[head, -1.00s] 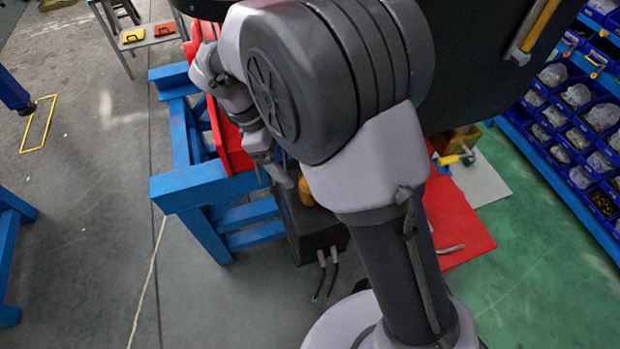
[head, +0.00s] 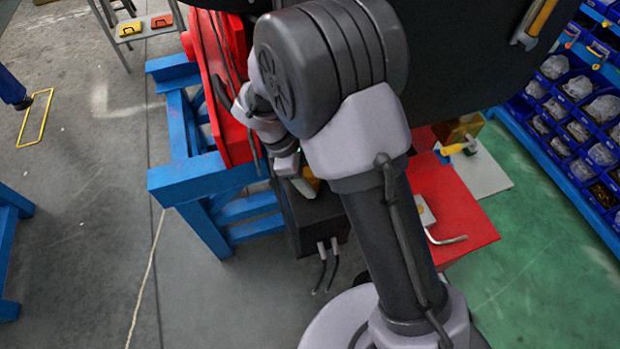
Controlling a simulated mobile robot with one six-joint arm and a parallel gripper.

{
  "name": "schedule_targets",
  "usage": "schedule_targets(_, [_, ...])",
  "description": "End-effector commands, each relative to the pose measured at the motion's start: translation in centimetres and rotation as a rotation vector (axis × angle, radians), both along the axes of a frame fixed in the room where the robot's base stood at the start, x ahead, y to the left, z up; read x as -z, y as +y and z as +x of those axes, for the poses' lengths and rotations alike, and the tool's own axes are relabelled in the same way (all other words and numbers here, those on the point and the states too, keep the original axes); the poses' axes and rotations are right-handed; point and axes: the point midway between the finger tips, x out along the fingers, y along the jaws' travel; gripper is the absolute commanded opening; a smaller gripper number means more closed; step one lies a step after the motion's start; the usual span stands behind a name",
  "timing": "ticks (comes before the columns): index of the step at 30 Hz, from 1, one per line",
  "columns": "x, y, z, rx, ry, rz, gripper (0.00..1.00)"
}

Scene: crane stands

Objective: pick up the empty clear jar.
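I cannot make out the empty clear jar in the head view; my own arm covers much of the middle. The end of my arm, with my gripper (head: 299,184), points down in front of the red surface, above a dark box-like body. The gripper is small and partly covered by my arm, so I cannot tell whether its fingers are open or shut. I see nothing clearly held in it.
A blue frame stand (head: 188,182) carries a red part (head: 222,100) close to my wrist. A red panel (head: 462,215) with a bent metal rod lies at right. Blue bins (head: 575,125) line the far right. Grey floor (head: 85,250) at left is largely clear.

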Motion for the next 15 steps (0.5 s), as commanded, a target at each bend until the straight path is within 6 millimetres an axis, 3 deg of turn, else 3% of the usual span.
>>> schedule_targets(1, [-0.01, 0.00, 0.01, 0.000, 0.000, 0.000, 0.42])
schedule_targets(7, [-0.02, 0.02, 0.01, 0.000, 0.000, 0.000, 0.03])
schedule_targets(15, [-0.30, 0.03, 0.05, 0.000, -0.001, 0.001, 0.03])
